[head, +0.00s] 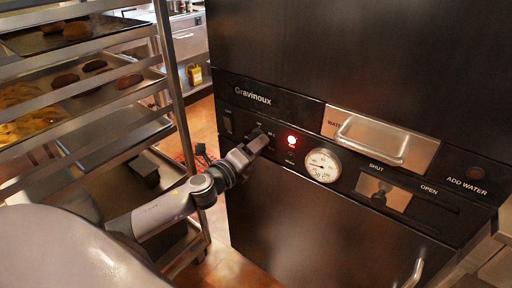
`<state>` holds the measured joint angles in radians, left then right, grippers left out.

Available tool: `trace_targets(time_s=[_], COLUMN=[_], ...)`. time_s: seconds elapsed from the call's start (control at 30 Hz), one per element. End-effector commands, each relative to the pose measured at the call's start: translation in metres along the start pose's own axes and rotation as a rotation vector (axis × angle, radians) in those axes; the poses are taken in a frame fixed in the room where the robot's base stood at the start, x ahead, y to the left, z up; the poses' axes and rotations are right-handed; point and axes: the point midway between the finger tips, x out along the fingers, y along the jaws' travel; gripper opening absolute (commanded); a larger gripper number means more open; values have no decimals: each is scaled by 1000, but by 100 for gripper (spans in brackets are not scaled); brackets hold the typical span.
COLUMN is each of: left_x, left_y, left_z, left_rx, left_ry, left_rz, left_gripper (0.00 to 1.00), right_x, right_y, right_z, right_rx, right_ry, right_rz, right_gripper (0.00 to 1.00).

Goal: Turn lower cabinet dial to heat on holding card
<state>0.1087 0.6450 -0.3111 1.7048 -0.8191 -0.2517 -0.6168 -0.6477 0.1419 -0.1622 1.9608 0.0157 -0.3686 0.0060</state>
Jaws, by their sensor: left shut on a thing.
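The holding cabinet (330,215) is a dark metal unit with a black control panel labelled "Gravinoux". My left gripper (257,139) reaches in from the left and is shut on the dial (262,132) at the left part of the panel. The gripper hides most of the dial, so its setting cannot be read. A red indicator light (291,140) glows just right of the dial. A round white gauge (322,165) sits further right. My right gripper is not in view.
A metal rack (172,85) with trays of bread stands close on the left, beside my arm. A water drawer handle (372,138) and a vent slider (378,197) stick out from the panel. A door handle (413,274) is at lower right. Open floor (200,122) lies behind the rack.

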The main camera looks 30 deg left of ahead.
Motion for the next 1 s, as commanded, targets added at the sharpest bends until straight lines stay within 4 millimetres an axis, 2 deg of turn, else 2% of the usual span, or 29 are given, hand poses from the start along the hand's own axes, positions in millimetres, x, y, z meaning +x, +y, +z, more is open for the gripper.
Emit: trace_targets(time_s=[0.47, 0.5, 0.57, 0.87, 1.0], left_x=[0, 0, 0, 0, -7], left_y=[1, 1, 1, 1, 1], left_z=[0, 0, 0, 0, -1], left_rx=[16, 16, 16, 16, 15], left_ry=[1, 1, 1, 0, 2], left_rz=[1, 1, 1, 1, 1], left_gripper=[12, 46, 65, 67, 67], right_x=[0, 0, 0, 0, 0], right_y=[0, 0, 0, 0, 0], right_z=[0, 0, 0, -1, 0], right_rx=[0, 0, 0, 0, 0], right_ry=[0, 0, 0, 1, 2], right_rz=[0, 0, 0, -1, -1], right_gripper=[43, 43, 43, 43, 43])
